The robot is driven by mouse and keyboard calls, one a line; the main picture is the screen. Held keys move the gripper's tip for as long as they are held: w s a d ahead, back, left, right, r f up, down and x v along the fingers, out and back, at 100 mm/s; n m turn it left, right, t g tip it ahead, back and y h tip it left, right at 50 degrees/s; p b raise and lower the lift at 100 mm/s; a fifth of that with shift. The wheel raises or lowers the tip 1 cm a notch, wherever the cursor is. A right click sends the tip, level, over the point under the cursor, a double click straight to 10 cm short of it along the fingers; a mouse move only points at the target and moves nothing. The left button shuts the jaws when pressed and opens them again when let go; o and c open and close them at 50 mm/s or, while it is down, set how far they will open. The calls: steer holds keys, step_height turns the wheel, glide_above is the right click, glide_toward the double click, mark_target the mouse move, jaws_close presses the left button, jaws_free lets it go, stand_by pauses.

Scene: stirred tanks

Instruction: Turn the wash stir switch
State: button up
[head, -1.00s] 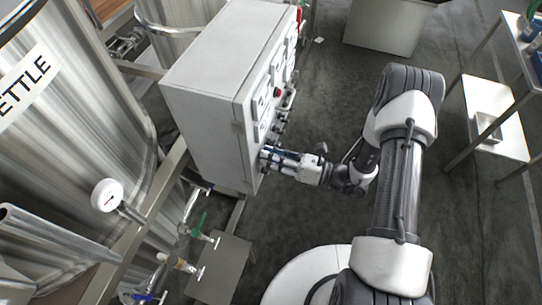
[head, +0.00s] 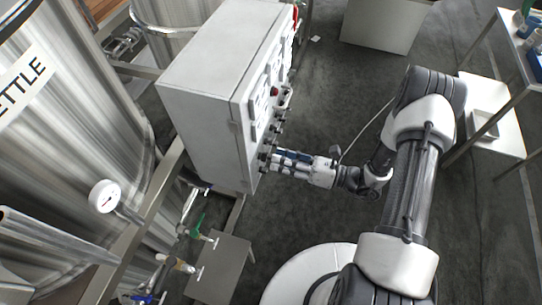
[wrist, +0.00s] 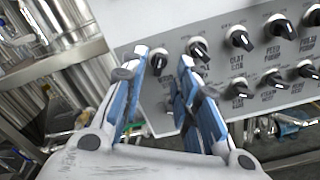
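A grey control box (head: 205,95) carries a row of black knob switches on its front, seen edge-on in the head view. In the wrist view its panel (wrist: 220,70) faces me, with two rows of knobs and printed labels, several too blurred to read. My gripper (head: 270,159) is close to the lower near end of that front. In the wrist view my gripper (wrist: 163,58) has its blue fingers apart, with one black knob (wrist: 158,63) showing between the tips. A second knob (wrist: 198,48) sits just past the right fingertip. I cannot tell which is the wash stir switch, or whether a finger touches a knob.
A steel kettle (head: 70,110) with a dial gauge (head: 105,196) stands left of the box. Valves with coloured handles (head: 197,228) are below it. A shelf table (head: 500,110) stands at the right.

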steer(key=v, duration=0.7)
steer(key=shift+s+d, duration=0.15)
steer(key=shift+d, duration=0.15)
steer(key=shift+r, duration=0.1)
steer(key=s+a+r+n+g+h+b, duration=0.1)
steer(key=s+a+r+n+g+h, duration=0.1)
steer(key=s+r+n+g+h, duration=0.4)
steer(key=s+a+r+n+g+h, duration=0.1)
steer(key=s+a+r+n+g, duration=0.15)
steer(key=r+n, duration=0.6)
steer(key=s+d+r+n+t+h+b, duration=0.1)
steer(key=s+d+r+n+t+h, duration=0.5)
steer(key=r+n+h, duration=0.4)
steer(key=shift+s+d+r+n+t, duration=0.2)
steer(key=shift+s+n+t, duration=0.4)
steer(key=shift+n, duration=1.25)
steer(key=shift+s, duration=0.1)
